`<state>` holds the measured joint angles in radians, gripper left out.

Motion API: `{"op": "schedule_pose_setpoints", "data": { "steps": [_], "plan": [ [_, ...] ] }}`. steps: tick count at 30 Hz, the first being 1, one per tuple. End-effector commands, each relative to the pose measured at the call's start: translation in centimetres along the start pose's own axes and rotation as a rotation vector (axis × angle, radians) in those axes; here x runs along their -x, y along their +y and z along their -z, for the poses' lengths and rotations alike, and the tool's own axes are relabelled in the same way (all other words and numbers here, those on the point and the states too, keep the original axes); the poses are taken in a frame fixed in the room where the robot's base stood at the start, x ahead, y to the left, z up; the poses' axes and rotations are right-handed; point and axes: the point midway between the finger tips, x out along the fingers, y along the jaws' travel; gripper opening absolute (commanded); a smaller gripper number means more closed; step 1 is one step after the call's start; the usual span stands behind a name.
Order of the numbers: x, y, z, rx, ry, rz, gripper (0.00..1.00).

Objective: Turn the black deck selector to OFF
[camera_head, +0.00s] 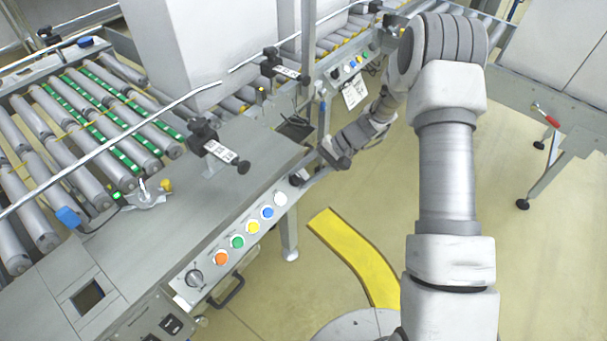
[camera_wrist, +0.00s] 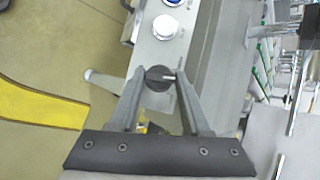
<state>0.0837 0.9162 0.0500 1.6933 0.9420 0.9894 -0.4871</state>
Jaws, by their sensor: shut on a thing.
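The black deck selector (camera_wrist: 158,80) is a round dark knob near the end of the panel, beside a white button. A pale pointer line on it points to the right in the wrist view. My gripper (camera_wrist: 160,74) has one finger on each side of the knob and is shut on it. In the head view my gripper (camera_head: 309,175) reaches the right end of the front panel, where the selector (camera_head: 296,181) shows as a small dark spot partly covered by the fingers. The OFF label cannot be read in either view.
The panel's white button (camera_head: 281,199) is closest to the selector, followed by blue, yellow, green and orange ones. Another knob (camera_head: 194,278) sits at the panel's left end, above a black handle (camera_head: 228,291). A roller conveyor (camera_head: 85,130) lies behind. Open floor is in front.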

Motion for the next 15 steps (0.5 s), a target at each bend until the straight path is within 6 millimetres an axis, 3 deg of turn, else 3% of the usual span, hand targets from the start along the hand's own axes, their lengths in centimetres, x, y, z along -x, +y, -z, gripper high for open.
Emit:
{"op": "schedule_pose_setpoints", "data": {
  "steps": [15],
  "plan": [
    [0.06, 0.13, 0.05, -0.141, 0.002, 0.089, 0.0]
  ]
}}
